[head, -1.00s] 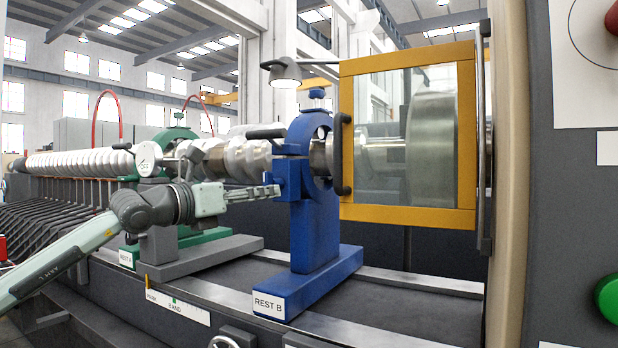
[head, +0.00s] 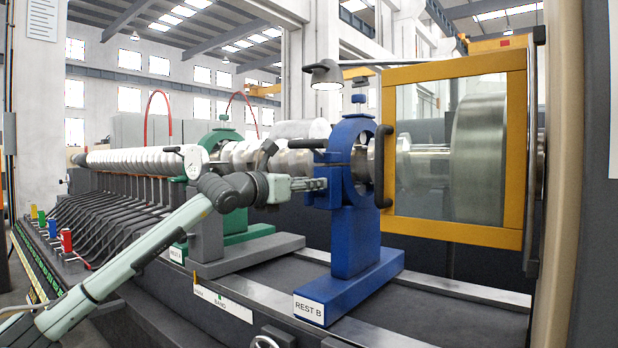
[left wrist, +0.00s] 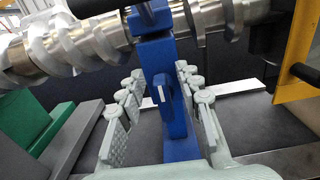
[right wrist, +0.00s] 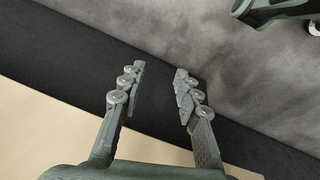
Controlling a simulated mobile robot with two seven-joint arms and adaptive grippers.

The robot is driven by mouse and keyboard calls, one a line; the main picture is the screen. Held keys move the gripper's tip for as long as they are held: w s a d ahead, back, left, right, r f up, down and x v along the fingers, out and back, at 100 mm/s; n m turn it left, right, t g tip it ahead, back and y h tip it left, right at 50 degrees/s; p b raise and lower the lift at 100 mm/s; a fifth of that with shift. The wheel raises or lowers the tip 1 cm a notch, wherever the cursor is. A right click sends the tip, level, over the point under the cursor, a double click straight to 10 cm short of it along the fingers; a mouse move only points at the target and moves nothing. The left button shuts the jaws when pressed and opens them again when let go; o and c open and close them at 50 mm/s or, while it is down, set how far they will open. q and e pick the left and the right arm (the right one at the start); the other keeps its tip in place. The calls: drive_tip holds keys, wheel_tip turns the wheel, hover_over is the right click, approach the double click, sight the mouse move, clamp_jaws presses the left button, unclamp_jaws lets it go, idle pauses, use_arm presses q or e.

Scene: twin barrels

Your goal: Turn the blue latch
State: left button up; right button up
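The blue rest marked REST B (head: 354,238) stands upright on the machine bed, around the metal shaft. A small blue block on its near side, with a pale mark (left wrist: 160,88), looks like the blue latch. My left gripper (head: 322,185) is at this side of the rest. In the left wrist view my left gripper (left wrist: 157,72) is open, its fingers on either side of the blue part. I cannot tell whether they touch it. My right gripper (right wrist: 160,72) is open and empty over the floor, away from the rest.
A black lever (head: 308,143) sticks out left above my left gripper. The yellow-framed guard door (head: 455,232) stands close on the right. A green rest (head: 240,232) and the long shaft (head: 130,160) lie to the left. A lamp (head: 325,75) hangs above.

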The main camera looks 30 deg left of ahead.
use_arm(q)
drive_tip(key=shift+w, duration=0.15)
drive_tip(key=shift+c, duration=0.2)
clamp_jaws()
